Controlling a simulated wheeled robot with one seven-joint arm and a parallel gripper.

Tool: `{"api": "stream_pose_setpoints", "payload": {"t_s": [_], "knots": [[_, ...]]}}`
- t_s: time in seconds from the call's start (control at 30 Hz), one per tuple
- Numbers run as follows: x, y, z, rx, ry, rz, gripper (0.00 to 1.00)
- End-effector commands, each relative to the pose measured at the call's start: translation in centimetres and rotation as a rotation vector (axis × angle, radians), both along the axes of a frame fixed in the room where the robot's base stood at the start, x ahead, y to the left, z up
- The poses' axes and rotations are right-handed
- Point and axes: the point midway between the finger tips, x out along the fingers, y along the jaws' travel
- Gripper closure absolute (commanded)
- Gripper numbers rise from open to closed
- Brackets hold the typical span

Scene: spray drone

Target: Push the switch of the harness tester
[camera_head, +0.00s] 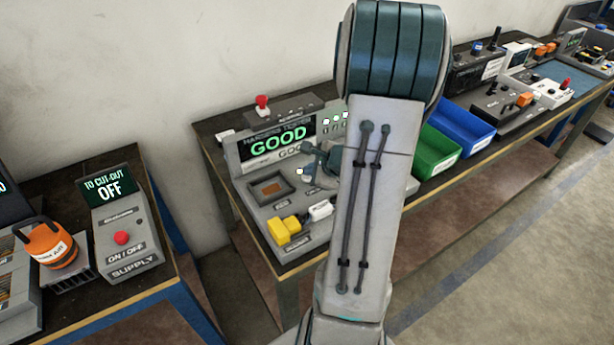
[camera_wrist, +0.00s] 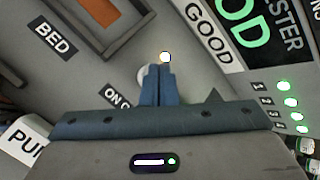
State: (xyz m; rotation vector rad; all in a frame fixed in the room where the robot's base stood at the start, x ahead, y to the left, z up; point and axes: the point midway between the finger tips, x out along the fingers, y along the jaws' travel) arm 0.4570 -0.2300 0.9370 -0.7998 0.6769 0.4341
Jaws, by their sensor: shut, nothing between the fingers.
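The harness tester (camera_head: 265,155) stands on the middle table, a grey console with a dark screen showing green "GOOD". Its screen also shows at the top right of the wrist view (camera_wrist: 245,20). My gripper (camera_wrist: 158,70) is shut and empty, its blue fingertips over the console face beside a small whitish round part, probably the switch (camera_wrist: 142,76), mostly hidden behind the fingers near a partly covered "ON" label. A small lit white dot (camera_wrist: 165,57) shows just beyond the fingertips. I cannot tell whether the fingers touch the switch. In the head view my arm hides part of the console.
The console has a recessed bed (camera_head: 270,188) and yellow (camera_head: 284,230) and white (camera_head: 320,210) connectors at its front. Green (camera_head: 437,152) and blue (camera_head: 462,126) bins stand to the right. A supply box (camera_head: 122,240) reading "OFF" stands on the left table.

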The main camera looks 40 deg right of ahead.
Motion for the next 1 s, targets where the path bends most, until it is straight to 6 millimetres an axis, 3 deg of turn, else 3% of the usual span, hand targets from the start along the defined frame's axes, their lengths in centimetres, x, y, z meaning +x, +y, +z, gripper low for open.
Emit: {"api": "stream_pose_setpoints", "payload": {"t_s": [0.63,1.0], "knots": [[0.0,0.0,-0.3,0.000,0.000,0.000,1.00],[0.0,0.0,1.0,-0.001,0.000,-0.001,1.00]]}}
